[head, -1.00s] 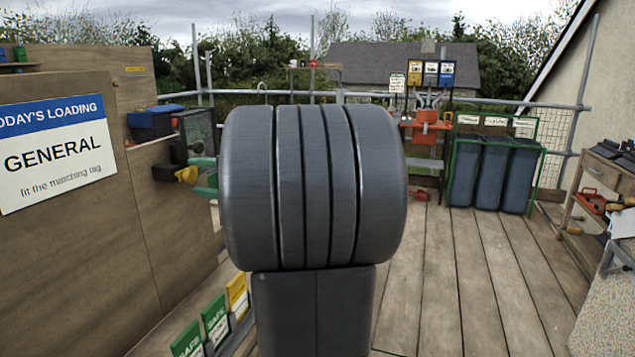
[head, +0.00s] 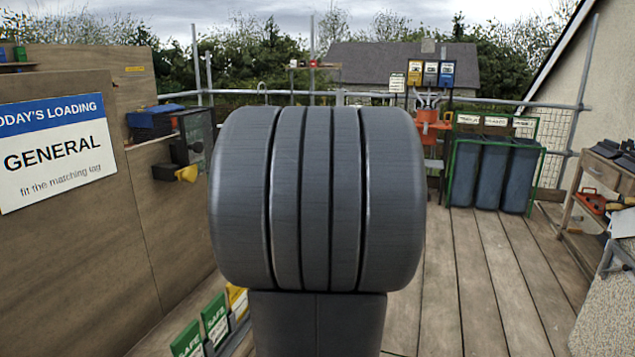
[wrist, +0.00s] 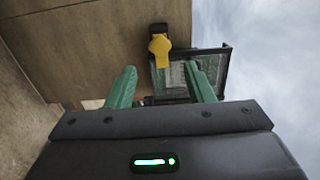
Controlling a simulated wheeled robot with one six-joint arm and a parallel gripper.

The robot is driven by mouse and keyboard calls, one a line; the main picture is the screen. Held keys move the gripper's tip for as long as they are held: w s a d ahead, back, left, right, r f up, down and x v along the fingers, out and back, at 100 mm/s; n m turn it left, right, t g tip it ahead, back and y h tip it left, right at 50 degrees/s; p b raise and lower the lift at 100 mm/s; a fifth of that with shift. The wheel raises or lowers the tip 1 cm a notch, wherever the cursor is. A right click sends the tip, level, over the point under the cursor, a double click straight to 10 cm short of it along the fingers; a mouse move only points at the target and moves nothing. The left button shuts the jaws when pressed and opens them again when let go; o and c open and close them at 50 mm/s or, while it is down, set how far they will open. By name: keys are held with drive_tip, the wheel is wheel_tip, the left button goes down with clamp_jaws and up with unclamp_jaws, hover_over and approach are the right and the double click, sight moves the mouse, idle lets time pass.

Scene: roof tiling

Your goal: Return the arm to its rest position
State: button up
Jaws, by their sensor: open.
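My gripper (wrist: 162,90) shows in the wrist view with its two green fingers spread apart and nothing between them. Beyond the fingers are a yellow knob (wrist: 159,45) on a dark mount and a dark-framed box with a clear front (wrist: 226,70), both apart from the fingers. In the head view my own dark arm fills the middle and hides the gripper. The yellow knob (head: 187,173) and the dark box (head: 193,138) are on the wooden panel to the left of it.
A sign reading "GENERAL" (head: 56,150) is on the wooden panel at left. Green and yellow tags (head: 214,318) stand in a rack low at left. Dark bins (head: 494,175) stand at back right, a workbench (head: 605,185) at far right. The plank deck (head: 480,270) is clear.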

sight(193, 174)
drive_tip(key=v, duration=0.7)
drive_tip(key=x, duration=1.4)
drive_tip(key=shift+f, duration=0.1)
drive_tip(key=shift+f+n+b, duration=0.1)
drive_tip(key=shift+n+b, duration=0.4)
drive_tip(key=shift+n, duration=0.2)
drive_tip(key=n+b, duration=0.1)
drive_tip(key=n, duration=0.1)
drive_tip(key=shift+s+d+n, duration=0.1)
drive_tip(key=shift+n, duration=0.3)
drive_tip(key=n, duration=0.2)
drive_tip(key=n+b, duration=0.1)
drive_tip(key=n, duration=0.2)
drive_tip(key=shift+r, duration=0.35)
drive_tip(key=n, duration=0.5)
drive_tip(key=shift+s+r, duration=0.1)
drive_tip(key=shift+n+p, duration=0.55)
drive_tip(key=shift+n, duration=0.75)
drive_tip(key=shift+d, duration=0.1)
